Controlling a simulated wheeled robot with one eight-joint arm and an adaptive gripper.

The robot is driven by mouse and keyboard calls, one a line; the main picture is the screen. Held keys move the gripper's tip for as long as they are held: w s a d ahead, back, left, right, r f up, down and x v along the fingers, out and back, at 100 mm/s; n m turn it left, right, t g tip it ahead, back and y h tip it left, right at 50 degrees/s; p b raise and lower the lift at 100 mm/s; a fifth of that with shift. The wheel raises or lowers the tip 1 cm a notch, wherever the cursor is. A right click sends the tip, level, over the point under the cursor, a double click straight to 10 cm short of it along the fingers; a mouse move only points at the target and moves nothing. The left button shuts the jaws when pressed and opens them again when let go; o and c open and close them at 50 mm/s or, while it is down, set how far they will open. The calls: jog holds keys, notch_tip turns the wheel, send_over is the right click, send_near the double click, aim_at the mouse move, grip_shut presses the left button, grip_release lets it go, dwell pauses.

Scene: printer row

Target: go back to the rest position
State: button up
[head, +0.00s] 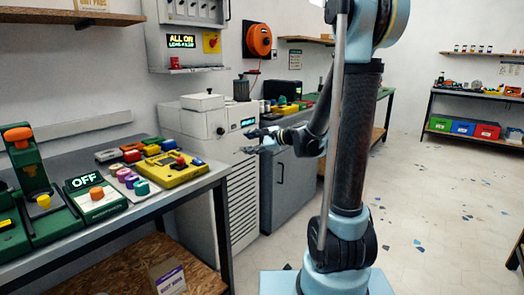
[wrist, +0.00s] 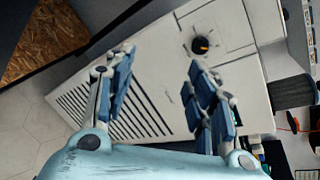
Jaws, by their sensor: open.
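My gripper (head: 262,142) is in the middle of the head view, pointing left, in front of the white printer-like cabinet (head: 208,140). In the wrist view my gripper (wrist: 158,88) has its two blue-grey fingers spread apart with nothing between them. The white cabinet with its vent slots and black knob also shows beyond the fingers in the wrist view (wrist: 160,65). Whether the fingertips touch the cabinet is hard to tell, but they look apart from it.
A bench (head: 195,190) at the left holds a green device with an OFF display (head: 95,198), a yellow box (head: 170,168) and several coloured blocks. A grey cabinet (head: 290,188) stands behind my arm. The floor (head: 440,200) at the right is open.

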jog(key=s+d+f+n+g+h, duration=0.1)
jog(key=s+d+f+n+h, duration=0.3)
jog(key=s+d, duration=0.4)
jog(key=s+d+f+n+g+h, duration=0.2)
jog(key=s+d+f+n+h, duration=0.2)
jog(key=s, duration=0.9)
jog(key=s+d+f+n+g+h, duration=0.2)
jog(key=s+d+f+n+h, duration=0.2)
jog(key=s+d+n, duration=0.3)
jog(key=s+d+f, duration=0.1)
jog(key=s+d, duration=0.3)
jog(key=d, duration=0.1)
jog(key=shift+s+d, duration=0.3)
jog(key=shift+s, duration=0.05)
jog(key=shift+f, duration=0.1)
